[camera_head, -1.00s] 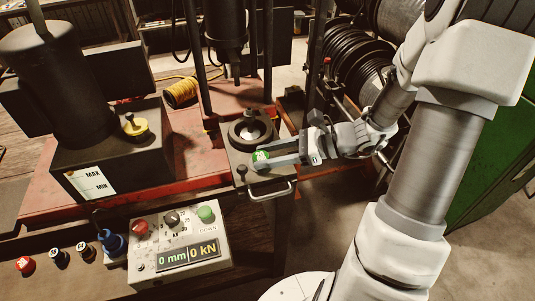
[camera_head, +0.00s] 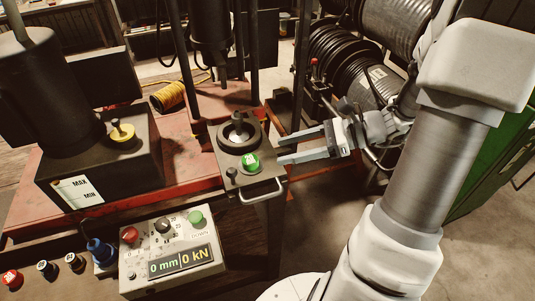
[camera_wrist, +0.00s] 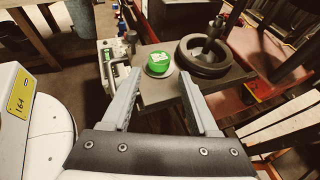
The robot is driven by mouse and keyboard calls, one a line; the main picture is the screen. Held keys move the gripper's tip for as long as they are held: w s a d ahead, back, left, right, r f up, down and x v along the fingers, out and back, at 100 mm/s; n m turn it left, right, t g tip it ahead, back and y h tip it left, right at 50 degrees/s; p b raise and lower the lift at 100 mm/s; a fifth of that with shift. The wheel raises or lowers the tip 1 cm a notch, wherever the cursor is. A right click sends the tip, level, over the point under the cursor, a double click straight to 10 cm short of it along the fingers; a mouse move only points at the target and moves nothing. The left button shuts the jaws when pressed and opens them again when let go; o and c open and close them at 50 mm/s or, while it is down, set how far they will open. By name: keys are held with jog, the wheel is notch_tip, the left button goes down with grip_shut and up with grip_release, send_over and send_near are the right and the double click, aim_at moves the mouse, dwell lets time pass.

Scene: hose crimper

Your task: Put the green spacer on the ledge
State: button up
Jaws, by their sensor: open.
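The green spacer (camera_head: 250,161) stands upright on the ledge (camera_head: 236,183), the dark plate with a handle at its front edge, in front of the black ring. It also shows in the wrist view (camera_wrist: 159,63), resting on the plate beside the ring. My gripper (camera_head: 301,145) is open and empty, just right of the spacer and apart from it. In the wrist view my gripper (camera_wrist: 165,85) has its two fingers spread wide, with the spacer beyond the tips.
The black ring (camera_head: 258,137) with a post in its middle sits behind the spacer. The press column and rods rise behind it. A control box (camera_head: 168,262) reading 0 mm and 0 kN stands front left. A yellow-knobbed block (camera_head: 140,160) is further left.

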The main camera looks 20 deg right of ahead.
jog(key=v, duration=0.4)
dwell(0.4)
